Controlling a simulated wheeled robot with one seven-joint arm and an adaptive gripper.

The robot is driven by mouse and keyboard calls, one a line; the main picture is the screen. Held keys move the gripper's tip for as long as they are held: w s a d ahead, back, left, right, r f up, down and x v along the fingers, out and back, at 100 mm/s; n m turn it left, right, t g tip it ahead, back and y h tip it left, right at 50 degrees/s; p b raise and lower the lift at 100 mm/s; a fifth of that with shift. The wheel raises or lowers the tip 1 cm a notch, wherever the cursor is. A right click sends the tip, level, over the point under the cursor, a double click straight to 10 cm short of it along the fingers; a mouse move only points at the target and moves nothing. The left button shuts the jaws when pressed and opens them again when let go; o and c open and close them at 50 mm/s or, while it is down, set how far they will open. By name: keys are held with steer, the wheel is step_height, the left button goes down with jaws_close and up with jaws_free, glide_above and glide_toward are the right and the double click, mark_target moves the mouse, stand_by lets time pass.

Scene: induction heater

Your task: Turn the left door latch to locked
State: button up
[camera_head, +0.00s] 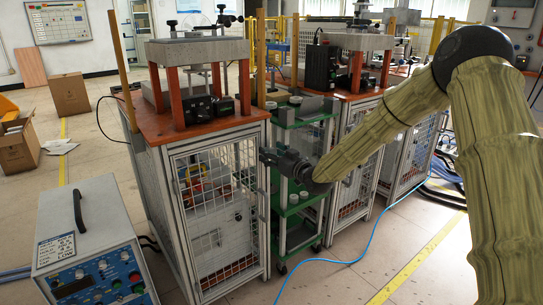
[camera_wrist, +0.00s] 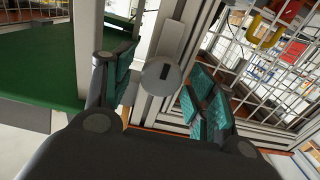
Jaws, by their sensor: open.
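The left door (camera_head: 207,215) is a wire-mesh door in a metal frame on the left cabinet, and it looks closed. Its latch (camera_wrist: 161,76) shows in the wrist view as a round grey disc with a short dark slot, mounted at the door frame's edge. In the head view my gripper hides the latch. My gripper (camera_head: 268,158) is at the right edge of that door. In the wrist view my gripper (camera_wrist: 160,90) is open, with one green-padded finger on each side of the latch. I cannot tell whether either pad touches it.
A green-shelved rack (camera_head: 291,190) stands right beside the left cabinet (camera_head: 158,120), close to my gripper. A grey control box (camera_head: 90,235) stands on the floor at left front. A blue hose (camera_head: 345,262) crosses the floor at right. Cardboard boxes (camera_head: 70,95) stand further back.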

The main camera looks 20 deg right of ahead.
steer(key=shift+w+a, duration=0.15)
steer(key=shift+w, duration=0.2)
steer(key=c, duration=1)
